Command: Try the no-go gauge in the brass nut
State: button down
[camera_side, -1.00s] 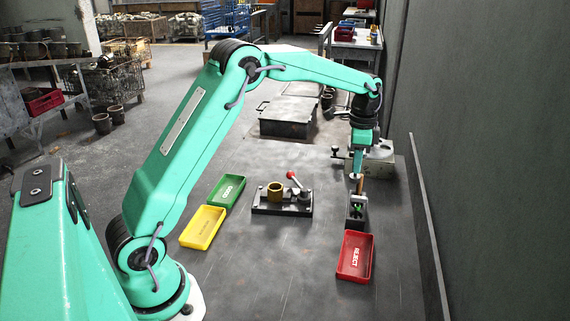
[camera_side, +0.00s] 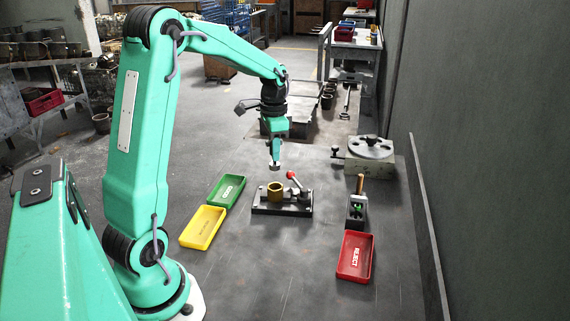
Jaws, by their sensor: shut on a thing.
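My gripper (camera_side: 275,152) is shut on a gauge, and only its small grey end (camera_side: 275,166) shows below the fingers. Its markings are too small to read. It hangs upright a little above the brass nut (camera_side: 276,192), apart from it. The nut sits on the left part of a dark fixture (camera_side: 262,210) with a red-knobbed lever. A dark gauge holder (camera_side: 356,222) stands to the right, with a wooden-coloured handle (camera_side: 360,183) upright at its back and something green in it.
A green tray (camera_side: 226,191) and a yellow tray (camera_side: 202,228) lie left of the fixture. A red REJECT tray (camera_side: 355,256) lies in front of the holder. A grey block with a round plate (camera_side: 369,150) stands at the back right, near the wall. Floor around the fixture is clear.

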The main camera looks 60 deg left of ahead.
aim_at(275, 163)
jog(key=shift+f, duration=0.1)
jog(key=shift+f, duration=2.4)
jog(key=shift+f, duration=1.6)
dwell(0.6)
jog(key=shift+r, duration=1.75)
dwell(1.0)
jog(key=shift+r, duration=1.95)
